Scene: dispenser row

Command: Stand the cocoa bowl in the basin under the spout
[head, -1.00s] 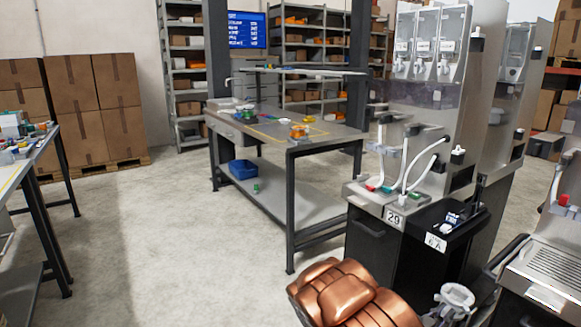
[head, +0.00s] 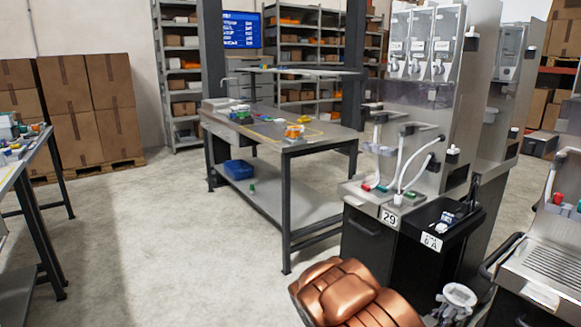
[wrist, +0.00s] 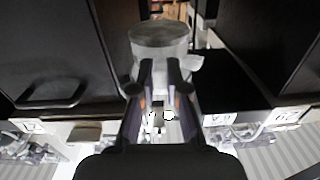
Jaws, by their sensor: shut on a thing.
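My gripper (wrist: 162,75) is shut on a pale grey, round, open-topped vessel in the wrist view, which I take to be the cocoa bowl (wrist: 160,48). The bowl stands out beyond the fingertips, and its contents cannot be made out. In the head view the copper arm is mine, and my fingers cannot be clearly made out. A dispenser (head: 430,125) marked 29 stands at centre right, with clear canisters above and white curved tubes below. Which part is the basin under the spout is not clear.
A black shelf (head: 440,222) with a 6A label juts from the dispenser's front. Another machine with a slotted drip tray (head: 545,262) stands at the right edge. A workbench (head: 285,145) stands behind. The floor (head: 150,240) at left is clear.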

